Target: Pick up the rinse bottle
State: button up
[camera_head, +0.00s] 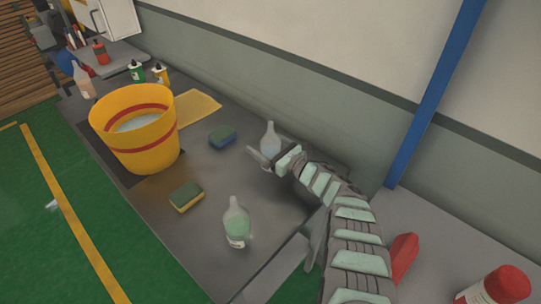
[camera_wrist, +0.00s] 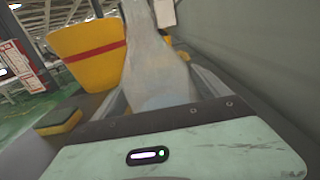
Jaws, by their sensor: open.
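A clear bottle with a narrow neck (camera_head: 270,136), which looks like the rinse bottle, stands upright on the grey table near the wall. My gripper (camera_head: 266,158) is at this bottle, with its fingers open. In the wrist view the bottle (camera_wrist: 160,70) fills the middle, between the two spread fingers (camera_wrist: 165,88). I cannot tell whether either finger touches it. The gripper hides the bottle's lower part in the head view. A similar bottle with green liquid (camera_head: 237,224) stands near the table's front edge, and one with peach liquid (camera_head: 83,81) stands at the far left.
A yellow bucket with red bands (camera_head: 150,160) stands at the left of the table (camera_head: 215,180). A blue-green sponge (camera_head: 222,137), a green-yellow sponge (camera_head: 186,197) and a yellow cloth (camera_head: 200,108) lie nearby. The wall (camera_head: 300,110) runs close behind the clear bottle.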

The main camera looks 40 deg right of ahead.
jog(key=shift+c, duration=0.4)
jog(key=c, duration=1.8)
